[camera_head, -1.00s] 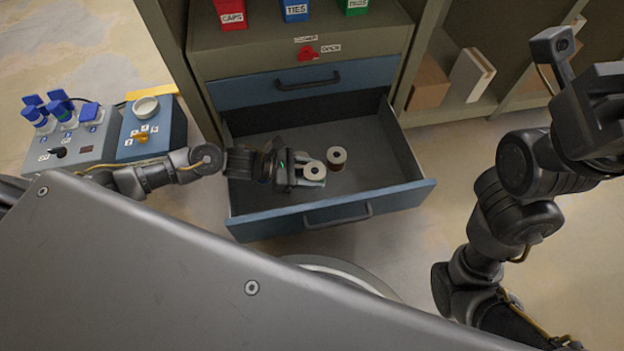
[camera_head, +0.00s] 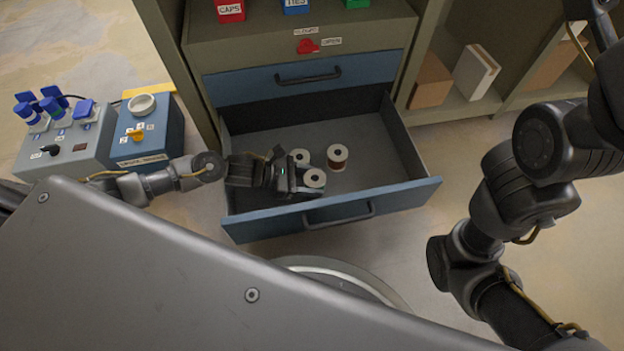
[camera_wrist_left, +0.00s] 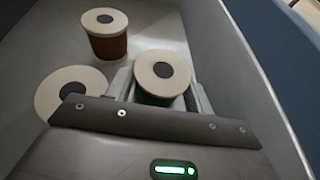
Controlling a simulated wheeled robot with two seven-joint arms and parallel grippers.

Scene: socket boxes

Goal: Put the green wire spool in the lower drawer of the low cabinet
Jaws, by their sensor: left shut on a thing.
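The lower drawer (camera_head: 372,201) of the low cabinet is pulled open. My left gripper (camera_head: 308,181) is inside it, shut on the green wire spool (camera_head: 314,178). In the left wrist view the green wire spool (camera_wrist_left: 162,76) stands between the fingers, with a pale top, dark hole and a bit of green below. Two other spools are in the drawer: a red-brown one (camera_head: 337,158) standing upright to the right, and one (camera_head: 301,156) partly hidden behind my gripper, whose winding colour I cannot tell. Whether the green spool touches the drawer floor is unclear. My right gripper is out of view.
The upper drawer (camera_head: 240,89) is shut. Red, blue and green bins stand on top of the cabinet. A control box (camera_head: 146,132) and a switch panel (camera_head: 75,140) are at the left. My right arm is at the right. The drawer's right side is free.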

